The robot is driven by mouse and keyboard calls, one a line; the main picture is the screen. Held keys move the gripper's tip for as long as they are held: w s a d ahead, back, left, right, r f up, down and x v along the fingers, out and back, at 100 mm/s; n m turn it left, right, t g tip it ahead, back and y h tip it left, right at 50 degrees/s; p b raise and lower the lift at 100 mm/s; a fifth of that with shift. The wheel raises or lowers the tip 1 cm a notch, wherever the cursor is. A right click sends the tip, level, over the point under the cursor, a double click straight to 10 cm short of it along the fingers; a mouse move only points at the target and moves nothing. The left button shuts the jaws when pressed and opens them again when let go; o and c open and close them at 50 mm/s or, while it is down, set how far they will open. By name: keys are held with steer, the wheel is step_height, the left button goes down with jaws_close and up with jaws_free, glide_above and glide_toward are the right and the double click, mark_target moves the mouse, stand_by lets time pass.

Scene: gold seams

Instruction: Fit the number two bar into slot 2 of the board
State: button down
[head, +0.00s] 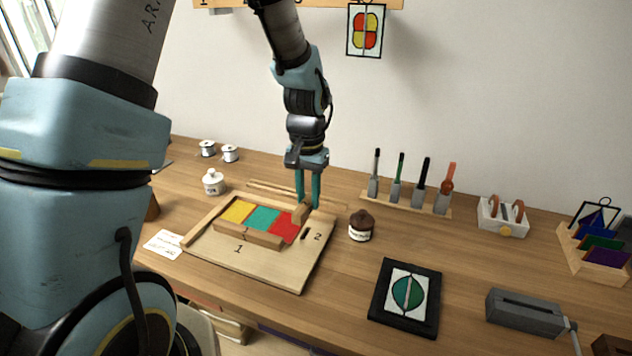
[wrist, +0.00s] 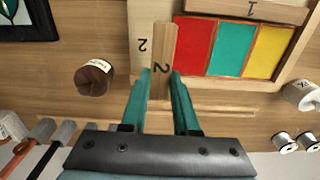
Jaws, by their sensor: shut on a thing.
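My gripper (head: 308,203) is shut on the number two bar (head: 299,214), a short wooden bar. In the wrist view the bar (wrist: 163,48) has a "2" on its top and lies between my fingertips (wrist: 160,74). It is at the right side of the coloured panels, between the red panel and the board's "2" mark. The board (head: 270,270) lies on the bench. A dark opening (head: 305,236) shows beside the "2" mark in the head view. I cannot tell whether the bar is above the board or touching it. A bar marked 1 (head: 245,234) lies along the panels' front edge.
Red, teal and yellow panels (head: 264,217) lie in the board. A tool rack (head: 405,200) stands behind, and a black framed panel (head: 407,297) lies at front right. Bench between them is clear.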

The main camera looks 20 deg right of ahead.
steer(key=shift+s+a+f, duration=0.1)
steer(key=shift+a+f, duration=0.05)
steer(key=shift+f, duration=0.1)
steer(key=shift+f+b, duration=1.75)
steer(key=shift+f, duration=0.15)
steer(key=shift+f, duration=0.9)
stand_by(1.3)
stand_by(0.6)
steer(key=shift+c, duration=0.5)
jaws_free()
steer(key=shift+r, duration=0.15)
steer(key=shift+r+p, duration=2.75)
steer(key=shift+r, duration=0.65)
